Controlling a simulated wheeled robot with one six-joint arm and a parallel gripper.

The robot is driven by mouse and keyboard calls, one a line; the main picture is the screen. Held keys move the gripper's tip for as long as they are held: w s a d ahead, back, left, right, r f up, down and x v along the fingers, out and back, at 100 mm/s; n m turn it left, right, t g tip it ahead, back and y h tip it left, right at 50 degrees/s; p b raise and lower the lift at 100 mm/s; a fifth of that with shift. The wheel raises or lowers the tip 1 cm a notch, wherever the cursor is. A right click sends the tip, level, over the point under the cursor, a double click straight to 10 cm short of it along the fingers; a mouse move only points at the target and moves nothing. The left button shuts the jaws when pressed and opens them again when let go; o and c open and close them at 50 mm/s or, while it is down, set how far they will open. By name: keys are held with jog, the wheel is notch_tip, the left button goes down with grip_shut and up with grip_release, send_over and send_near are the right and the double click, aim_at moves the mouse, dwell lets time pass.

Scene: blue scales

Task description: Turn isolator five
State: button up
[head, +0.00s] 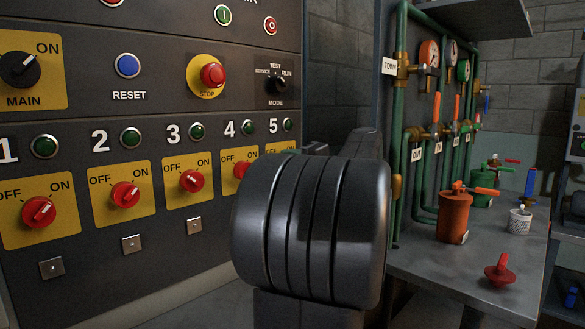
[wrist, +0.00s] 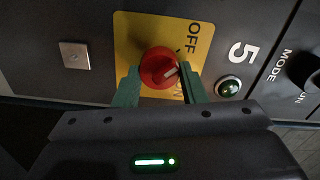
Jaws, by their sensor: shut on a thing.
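Isolator five is a red rotary knob (wrist: 158,68) on a yellow plate (wrist: 128,35) in the wrist view, beside the number 5. My gripper (wrist: 157,72) has its two green fingers closed on either side of this knob. The knob's white mark points right and slightly up in the wrist view. OFF is readable on the plate; ON is mostly hidden by a finger. A dark green lamp (wrist: 229,87) sits next to the number.
To the left are isolators one (head: 39,212), two (head: 125,195), three (head: 192,181) and four (head: 241,169). Above are a stop button (head: 212,75) and a mode switch (head: 277,86). A bench (head: 435,271) with pipes and valves stands on the right.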

jog(key=shift+f, duration=0.1)
jog(key=o, duration=1)
jog(key=shift+s, duration=0.1)
jog(key=p+v, duration=0.2)
jog(key=v, duration=1.1)
jog(key=shift+s+d, duration=0.2)
jog(key=shift+d, duration=0.1)
jog(key=b+x, duration=0.2)
jog(key=x, duration=1.2)
jog(key=shift+s, duration=0.1)
